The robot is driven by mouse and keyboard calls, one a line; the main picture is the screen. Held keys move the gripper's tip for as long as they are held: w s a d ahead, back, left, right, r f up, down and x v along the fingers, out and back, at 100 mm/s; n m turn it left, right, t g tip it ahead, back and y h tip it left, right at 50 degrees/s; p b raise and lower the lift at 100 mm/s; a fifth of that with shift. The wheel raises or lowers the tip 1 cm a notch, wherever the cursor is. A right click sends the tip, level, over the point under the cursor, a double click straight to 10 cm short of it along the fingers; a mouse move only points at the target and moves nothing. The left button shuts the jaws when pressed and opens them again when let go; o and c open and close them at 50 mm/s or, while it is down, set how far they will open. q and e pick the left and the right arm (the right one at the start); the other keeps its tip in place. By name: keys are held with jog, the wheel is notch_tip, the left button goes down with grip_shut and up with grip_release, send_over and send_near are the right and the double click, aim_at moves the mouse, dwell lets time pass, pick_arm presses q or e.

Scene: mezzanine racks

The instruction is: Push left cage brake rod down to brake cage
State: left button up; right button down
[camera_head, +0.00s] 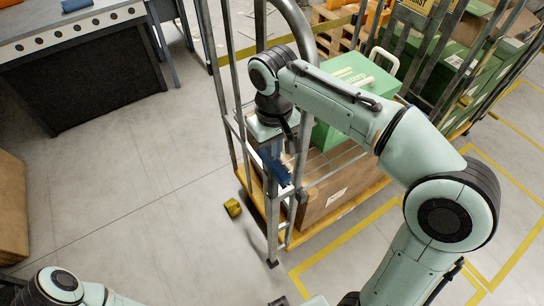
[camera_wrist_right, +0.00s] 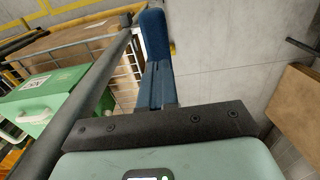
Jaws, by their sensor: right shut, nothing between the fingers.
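The roll cage (camera_head: 229,85) stands at the centre, with grey metal uprights and an orange-yellow base. Its bars also show at the upper left of the right wrist view (camera_wrist_right: 126,70). My right gripper (camera_head: 284,182) has blue fingers, is shut and empty, and points down at the near left corner of the cage, close to its bars. In the right wrist view the blue fingers (camera_wrist_right: 154,40) lie together beside a grey bar. I cannot tell whether they touch it. I cannot pick out the brake rod among the bars. My left arm shows at lower left; its gripper is out of view.
A green case (camera_head: 350,80) and a cardboard box (camera_head: 322,205) sit in the cage. A small yellow object (camera_head: 233,208) is low beside its left corner. A workbench (camera_head: 85,85) stands upper left and a brown box (camera_head: 12,210) at the left edge. The floor between is clear.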

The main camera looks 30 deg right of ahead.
aim_at(274, 167)
pick_arm(q)
jog(key=shift+s+f+b, duration=1.3)
jog(key=shift+f+b, duration=0.65)
jog(key=shift+f, duration=0.4)
pick_arm(e)
jog(key=shift+f, duration=3.55)
notch_tip(274, 167, up, 4)
jog(key=p, duration=0.3)
jog(key=shift+f, duration=0.1)
jog(key=shift+r+p, duration=1.2)
jog(key=shift+r, duration=0.65)
pick_arm(q)
jog(key=w+r, duration=0.4)
jog(key=r, duration=0.2)
jog(key=shift+r, duration=0.2)
pick_arm(e)
jog(key=shift+f, duration=0.1)
pick_arm(q)
jog(key=shift+s, duration=0.15)
pick_arm(e)
jog(key=shift+s, duration=0.1)
